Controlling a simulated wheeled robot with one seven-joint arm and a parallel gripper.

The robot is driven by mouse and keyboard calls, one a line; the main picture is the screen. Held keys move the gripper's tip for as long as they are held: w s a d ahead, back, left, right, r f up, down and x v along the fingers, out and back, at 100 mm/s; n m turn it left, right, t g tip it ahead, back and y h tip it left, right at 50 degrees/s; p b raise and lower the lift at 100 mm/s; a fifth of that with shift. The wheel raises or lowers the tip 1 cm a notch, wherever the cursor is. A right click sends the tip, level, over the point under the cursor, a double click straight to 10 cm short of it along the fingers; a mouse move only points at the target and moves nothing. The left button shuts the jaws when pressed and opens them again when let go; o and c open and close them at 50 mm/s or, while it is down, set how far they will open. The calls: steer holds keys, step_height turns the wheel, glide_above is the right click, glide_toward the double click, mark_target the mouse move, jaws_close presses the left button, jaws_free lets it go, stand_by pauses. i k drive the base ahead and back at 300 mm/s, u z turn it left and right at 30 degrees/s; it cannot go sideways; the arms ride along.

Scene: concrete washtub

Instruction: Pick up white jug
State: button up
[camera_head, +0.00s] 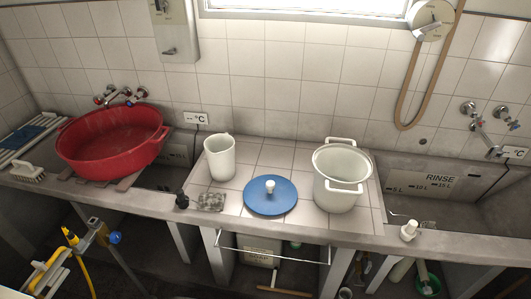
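The white jug (221,160) stands upright on the tiled counter between the two basins, left of the blue lid. Nothing covers it in this view, and its top opening faces up. My gripper is not in view, so its state does not show.
A blue lid with a white knob (270,196) and a white pot (337,180) stand right of the jug. A dark scrubbing pad (211,202) lies just in front. A red tub (112,142) is at left. Tiled wall is behind; shelves below hold clutter.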

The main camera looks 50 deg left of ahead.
mark_target(219, 148)
steer(key=z, duration=0.05)
steer(key=i, duration=0.55)
steer(key=u, duration=3.7)
steer(key=i, duration=0.5)
steer(key=u, duration=0.05)
